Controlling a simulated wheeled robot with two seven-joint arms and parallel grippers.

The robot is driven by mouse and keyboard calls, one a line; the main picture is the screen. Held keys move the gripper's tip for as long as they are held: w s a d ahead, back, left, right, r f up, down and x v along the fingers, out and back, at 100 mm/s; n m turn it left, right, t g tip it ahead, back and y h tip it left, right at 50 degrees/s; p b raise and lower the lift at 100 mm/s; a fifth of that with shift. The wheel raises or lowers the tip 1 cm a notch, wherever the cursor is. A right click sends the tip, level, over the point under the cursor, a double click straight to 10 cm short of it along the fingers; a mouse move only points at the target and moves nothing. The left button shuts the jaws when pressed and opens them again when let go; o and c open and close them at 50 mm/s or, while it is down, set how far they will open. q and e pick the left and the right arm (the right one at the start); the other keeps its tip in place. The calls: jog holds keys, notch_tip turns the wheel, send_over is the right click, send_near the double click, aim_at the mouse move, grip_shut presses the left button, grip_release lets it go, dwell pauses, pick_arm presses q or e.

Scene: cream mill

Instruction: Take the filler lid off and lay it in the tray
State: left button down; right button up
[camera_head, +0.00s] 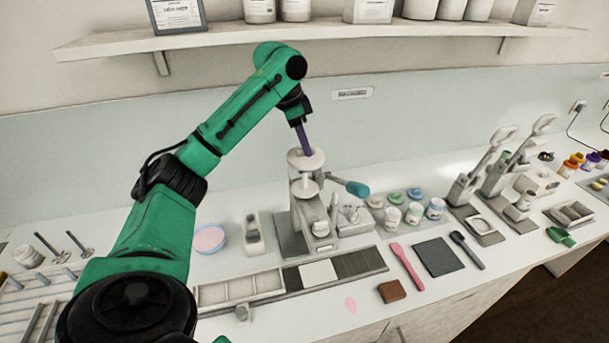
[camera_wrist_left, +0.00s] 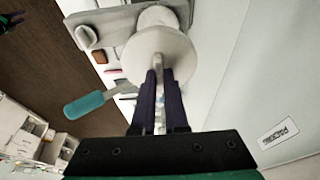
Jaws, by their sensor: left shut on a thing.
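The filler (camera_head: 318,222) is a pale grey machine with a teal-handled lever (camera_head: 357,188), standing mid-counter near the back wall. A round white lid (camera_head: 305,162) is at its top; it also shows as a white disc in the left wrist view (camera_wrist_left: 160,50). My left gripper (camera_head: 307,150) comes down from above, its dark purple fingers (camera_wrist_left: 158,85) shut on the lid's thin upright handle. I cannot tell whether the lid still touches the filler. A long low tray (camera_head: 225,303) with pale compartments lies in front of the filler.
A pink spatula (camera_head: 406,267), a dark mat (camera_head: 440,256) and a brown block (camera_head: 391,291) lie in front right. A shelf (camera_head: 330,38) runs above.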

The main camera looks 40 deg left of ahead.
pick_arm(q)
jog(key=shift+r, duration=1.55)
jog(key=shift+f, duration=0.1)
